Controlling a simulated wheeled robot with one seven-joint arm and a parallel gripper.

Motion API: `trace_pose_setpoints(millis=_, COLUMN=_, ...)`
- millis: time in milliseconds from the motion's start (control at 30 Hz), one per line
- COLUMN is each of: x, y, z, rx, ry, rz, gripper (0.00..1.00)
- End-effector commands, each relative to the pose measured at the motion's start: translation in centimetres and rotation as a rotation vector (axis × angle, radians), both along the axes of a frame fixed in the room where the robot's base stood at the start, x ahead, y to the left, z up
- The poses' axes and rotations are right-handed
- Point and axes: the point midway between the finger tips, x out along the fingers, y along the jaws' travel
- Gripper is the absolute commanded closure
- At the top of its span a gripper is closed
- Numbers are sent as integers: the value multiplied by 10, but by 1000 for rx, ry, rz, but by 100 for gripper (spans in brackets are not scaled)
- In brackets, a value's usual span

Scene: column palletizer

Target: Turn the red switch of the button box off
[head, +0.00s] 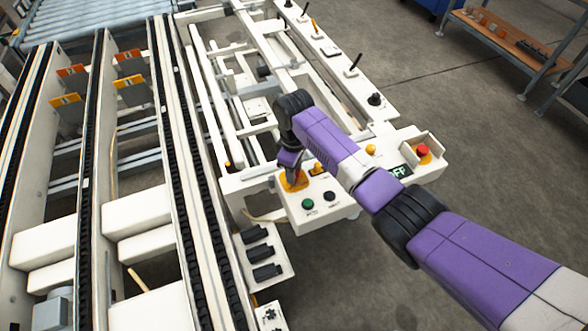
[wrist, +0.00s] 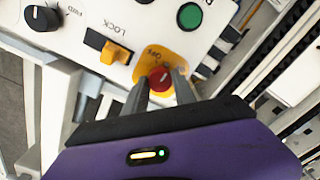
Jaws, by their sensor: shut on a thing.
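The white button box (head: 330,213) stands at the end of the machine, in the middle of the head view. The red switch (wrist: 160,79) is a round red knob with a white mark, on a yellow plate (wrist: 176,66) lettered OFF. My gripper (wrist: 161,82) is shut on this knob, one finger on each side. In the head view my gripper (head: 291,166) comes down from above and hides most of the knob; the yellow plate shows around it.
On the box are a green button (wrist: 190,16), an orange LOCK switch (wrist: 108,46) and a black FWD knob (wrist: 42,17). A red mushroom button (head: 423,151) sits at the far right. Conveyor rails (head: 174,150) run close on the left.

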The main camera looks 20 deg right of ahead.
Motion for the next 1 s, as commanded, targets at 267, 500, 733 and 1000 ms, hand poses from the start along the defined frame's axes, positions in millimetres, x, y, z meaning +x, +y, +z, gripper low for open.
trace_pose_setpoints(millis=267, x=0, y=1, z=1, rx=1, ry=-1, rz=264, gripper=100)
trace_pose_setpoints(millis=500, x=0, y=0, z=0, rx=1, ry=-1, rz=485, gripper=100)
trace_pose_setpoints(millis=733, x=0, y=0, z=0, rx=2, ry=-1, rz=663, gripper=100)
trace_pose_setpoints(millis=1000, x=0, y=1, z=0, rx=2, ry=-1, rz=794, gripper=100)
